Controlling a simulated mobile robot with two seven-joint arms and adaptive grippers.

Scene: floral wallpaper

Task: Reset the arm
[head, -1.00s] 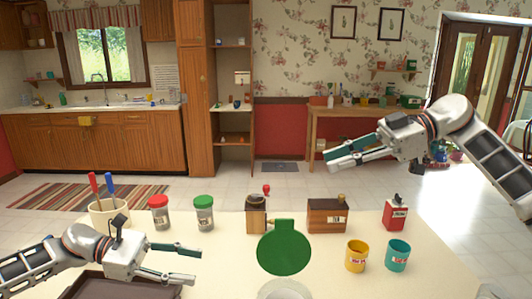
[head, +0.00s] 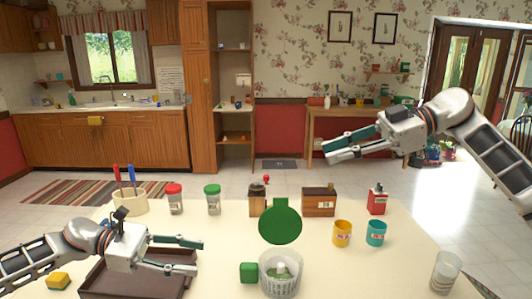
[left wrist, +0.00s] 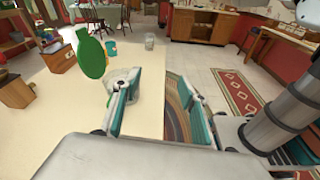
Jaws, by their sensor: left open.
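My left gripper (head: 200,257) is open and empty above the brown tray (head: 187,283) at the front left of the table. In the left wrist view, its two fingers (left wrist: 158,85) stand wide apart, with only table edge and floor showing between them. My right gripper (head: 325,152) is raised in the air above the far side of the table.
The cream table (head: 225,255) holds a green paddle-shaped thing (head: 280,222), a white basket (head: 279,283), a green block (head: 248,272), yellow (head: 342,233) and teal cups (head: 376,233), a glass (head: 445,271), jars and boxes. A yellow block (head: 58,281) lies left of the tray.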

